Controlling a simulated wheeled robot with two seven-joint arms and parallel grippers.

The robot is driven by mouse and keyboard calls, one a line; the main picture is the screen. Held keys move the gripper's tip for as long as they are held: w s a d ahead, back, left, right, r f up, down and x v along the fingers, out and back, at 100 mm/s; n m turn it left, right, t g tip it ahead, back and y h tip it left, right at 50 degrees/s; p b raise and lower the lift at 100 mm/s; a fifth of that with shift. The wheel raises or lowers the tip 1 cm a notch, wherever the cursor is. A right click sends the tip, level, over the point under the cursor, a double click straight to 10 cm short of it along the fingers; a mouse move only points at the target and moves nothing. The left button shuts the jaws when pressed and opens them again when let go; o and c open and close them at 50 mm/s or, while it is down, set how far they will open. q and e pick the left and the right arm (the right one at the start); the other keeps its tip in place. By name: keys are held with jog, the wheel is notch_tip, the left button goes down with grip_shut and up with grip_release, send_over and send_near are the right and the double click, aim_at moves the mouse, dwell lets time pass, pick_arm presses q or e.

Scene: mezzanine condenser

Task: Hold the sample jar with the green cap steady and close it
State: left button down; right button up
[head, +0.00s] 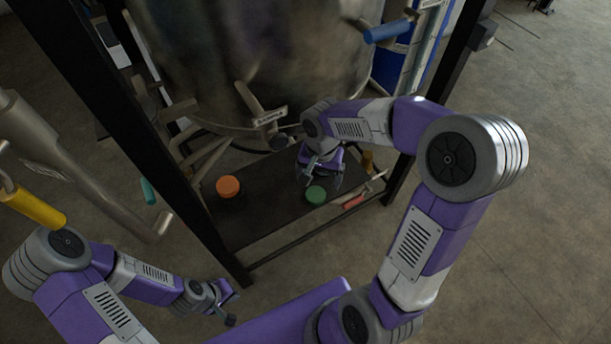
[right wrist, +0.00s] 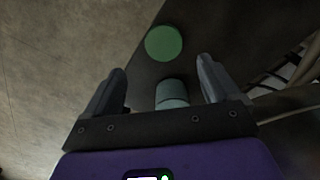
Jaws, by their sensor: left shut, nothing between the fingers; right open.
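A green cap (head: 316,194) shows as a round disc on the dark shelf under the tank, and also in the right wrist view (right wrist: 163,43). A pale teal cylinder (right wrist: 171,93), seemingly the sample jar, stands near the green cap in the right wrist view, between the lines of my right fingers. I cannot tell how far below them it is. In the head view my right gripper hides it. My right gripper (head: 322,181) is open, pointing down at the shelf. My left gripper (head: 229,306) is shut and empty, low in front of the shelf, away from the jar.
An orange-capped item (head: 228,186) sits on the left of the dark shelf (head: 265,222). A red-handled valve (head: 353,202) is close at the right. The metal tank (head: 260,60) and its pipes hang above. Black frame posts (head: 150,150) flank the shelf.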

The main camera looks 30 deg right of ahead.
aim_at(315, 194)
jog(key=shift+w, duration=0.45)
jog(key=shift+s, duration=0.45)
notch_tip(315, 194, down, 2)
jog(key=shift+w+b, duration=0.1)
jog(key=shift+b, duration=0.2)
pick_arm(q)
jog(key=shift+w+f, duration=0.1)
jog(key=shift+f, duration=0.2)
pick_arm(e)
jog(key=shift+f, duration=0.2)
jog(key=f, duration=0.1)
jog(key=f+b, duration=0.1)
jog(key=f, duration=0.3)
jog(key=shift+a+f+b, duration=0.15)
jog(key=shift+a+b, duration=0.15)
jog(key=shift+a, duration=0.05)
pick_arm(q)
jog(key=shift+f, duration=0.8)
pick_arm(e)
jog(key=c, duration=1.1)
